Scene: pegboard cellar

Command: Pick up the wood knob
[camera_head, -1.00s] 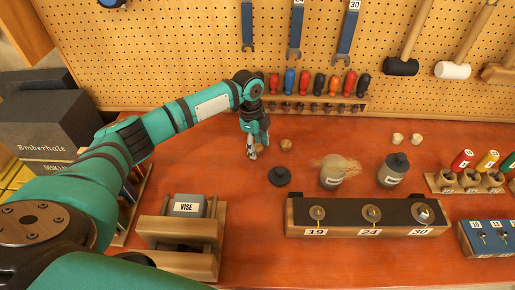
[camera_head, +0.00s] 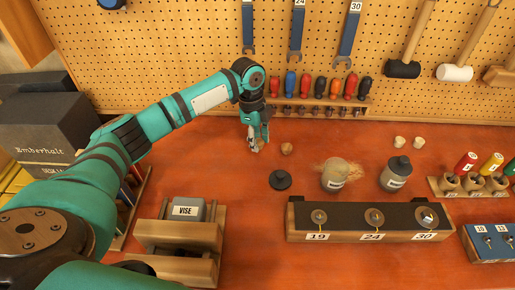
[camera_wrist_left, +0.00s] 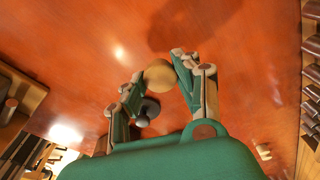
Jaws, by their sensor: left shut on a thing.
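My left gripper (camera_head: 257,147) is above the back middle of the red-brown table, its fingers pointing down. In the left wrist view, the left gripper (camera_wrist_left: 158,72) is closed around a round tan wood knob (camera_wrist_left: 158,75), one fingertip on each side. In the head view the fingers mostly hide the held knob; only a small pale patch shows at the fingertips. Another round brown knob (camera_head: 287,148) lies on the table just right of the gripper, apart from it. My right gripper is not in view.
The vise tray (camera_head: 180,235) is nearer left. A screwdriver rack (camera_head: 318,103) is behind. Two pale knobs (camera_head: 399,142) lie back right.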

